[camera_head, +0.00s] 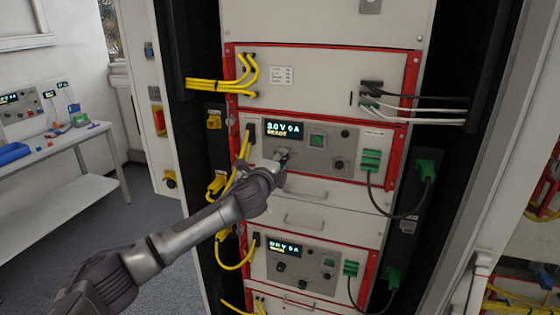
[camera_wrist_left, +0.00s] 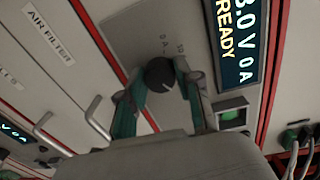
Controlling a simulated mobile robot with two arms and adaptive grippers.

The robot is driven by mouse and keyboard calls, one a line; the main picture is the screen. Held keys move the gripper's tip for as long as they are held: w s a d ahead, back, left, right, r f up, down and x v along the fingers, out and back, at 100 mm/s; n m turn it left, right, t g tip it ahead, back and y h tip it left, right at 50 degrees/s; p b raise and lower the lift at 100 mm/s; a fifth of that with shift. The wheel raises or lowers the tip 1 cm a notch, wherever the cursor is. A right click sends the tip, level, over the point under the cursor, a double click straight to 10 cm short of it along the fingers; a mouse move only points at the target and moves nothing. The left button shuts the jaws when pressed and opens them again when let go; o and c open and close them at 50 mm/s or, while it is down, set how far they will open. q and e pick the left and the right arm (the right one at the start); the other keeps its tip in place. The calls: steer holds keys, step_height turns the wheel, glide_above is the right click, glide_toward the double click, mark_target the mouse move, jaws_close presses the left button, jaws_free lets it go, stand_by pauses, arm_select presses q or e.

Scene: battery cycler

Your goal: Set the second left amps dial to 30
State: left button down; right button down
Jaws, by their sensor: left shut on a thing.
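The amps dial (camera_wrist_left: 160,73) is a round black knob with a white mark, on the grey panel of the upper cycler unit. In the wrist view, printing that seems to read "0 A" and "30" lies beside it. My left gripper (camera_head: 282,155) is at this panel, below the lit display (camera_head: 283,130). Its two fingers are shut on the dial, one on each side. The display reads 3.0 V, 0 A and READY, also in the wrist view (camera_wrist_left: 235,40). In the head view my gripper hides the dial. My right gripper is not in view.
A green button (camera_head: 317,140) and another black knob (camera_head: 339,164) are to the right on the same panel. Yellow cables (camera_head: 241,150) hang at the left and a green connector (camera_head: 371,160) is at the right. A similar unit (camera_head: 300,270) sits below.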

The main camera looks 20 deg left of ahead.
arm_select(q)
steer(key=shift+f, duration=0.1)
steer(key=c, duration=0.8)
jaws_free()
steer(key=s, duration=1.2)
steer(key=shift+a+r, duration=0.2)
steer(key=shift+r, duration=0.15)
steer(key=shift+f, duration=0.1)
